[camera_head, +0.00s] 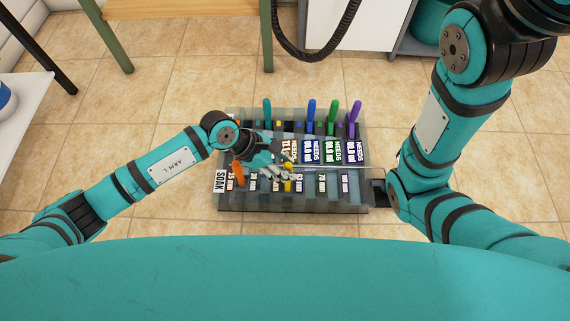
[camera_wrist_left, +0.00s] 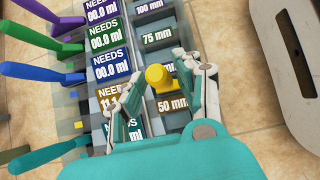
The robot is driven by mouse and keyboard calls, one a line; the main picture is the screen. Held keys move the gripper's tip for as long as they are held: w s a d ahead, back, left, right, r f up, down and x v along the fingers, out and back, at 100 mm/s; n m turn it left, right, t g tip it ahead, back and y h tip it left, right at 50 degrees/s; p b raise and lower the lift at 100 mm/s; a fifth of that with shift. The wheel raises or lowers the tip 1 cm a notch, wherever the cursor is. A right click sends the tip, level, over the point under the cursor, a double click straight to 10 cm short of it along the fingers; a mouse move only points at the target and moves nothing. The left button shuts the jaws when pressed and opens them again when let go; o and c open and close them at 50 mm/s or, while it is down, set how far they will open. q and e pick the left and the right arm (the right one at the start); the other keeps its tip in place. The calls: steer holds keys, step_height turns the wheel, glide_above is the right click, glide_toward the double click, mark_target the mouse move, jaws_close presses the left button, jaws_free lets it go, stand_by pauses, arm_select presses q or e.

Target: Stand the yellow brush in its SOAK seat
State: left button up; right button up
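The yellow brush (camera_head: 288,164) is between the fingers of my left gripper (camera_head: 284,168), above the middle of the clear rack (camera_head: 228,202). In the left wrist view the round yellow end of the brush (camera_wrist_left: 157,76) points up towards the camera. The fingers of my left gripper (camera_wrist_left: 157,75) close on it from both sides. The brush's lower part is hidden, so I cannot tell if it touches a seat. The SOAK label (camera_head: 220,181) is at the rack's front left, beside an orange brush (camera_head: 238,174).
Teal (camera_head: 267,111), blue (camera_head: 311,110), green (camera_head: 332,117) and purple (camera_head: 354,119) brushes stand along the rack's back row. NEEDS panels (camera_wrist_left: 107,39) run along the middle. My right arm is close to the rack's right end. The tiled floor (camera_head: 170,85) around it is clear.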

arm_select(q)
steer(key=shift+o, duration=1)
steer(key=v, duration=1.2)
